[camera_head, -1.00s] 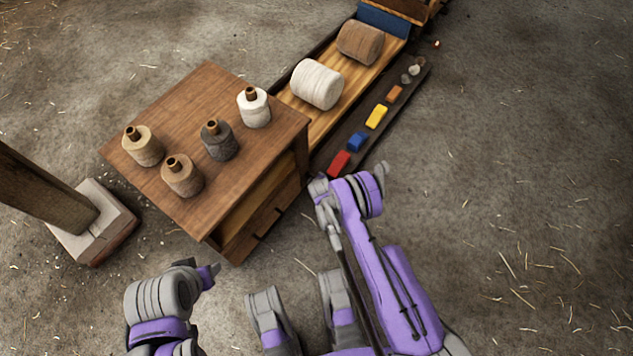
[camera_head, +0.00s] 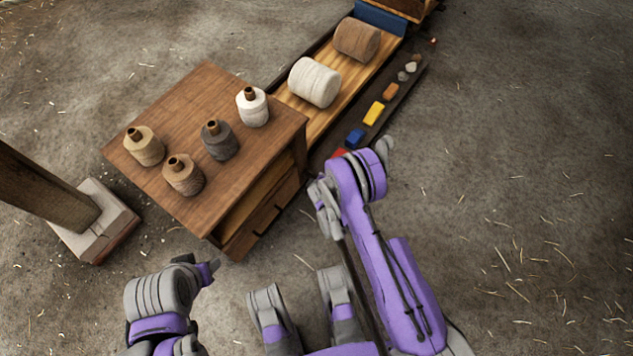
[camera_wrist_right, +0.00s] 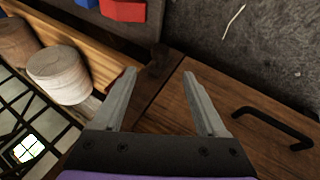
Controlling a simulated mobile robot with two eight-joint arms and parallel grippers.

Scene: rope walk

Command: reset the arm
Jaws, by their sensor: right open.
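My right arm (camera_head: 385,250) reaches up from the bottom right in the head view, with its wrist beside the near right corner of the wooden cabinet. In the right wrist view my right gripper (camera_wrist_right: 158,95) is open, its two fingers apart with nothing between them. Its fingertips lie over the cabinet's wooden drawer side (camera_wrist_right: 190,110). My left arm (camera_head: 165,305) is folded at the bottom left of the head view. Its fingertips are not clearly seen there.
The cabinet (camera_head: 190,95) carries several thread cones. A wooden trough (camera_head: 325,113) with a white roll (camera_head: 314,82) and a brown roll (camera_head: 356,40) extends behind it. A dark strip holds coloured blocks, including a yellow one (camera_head: 373,113). A post base (camera_head: 95,222) stands left. Floor at right is clear.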

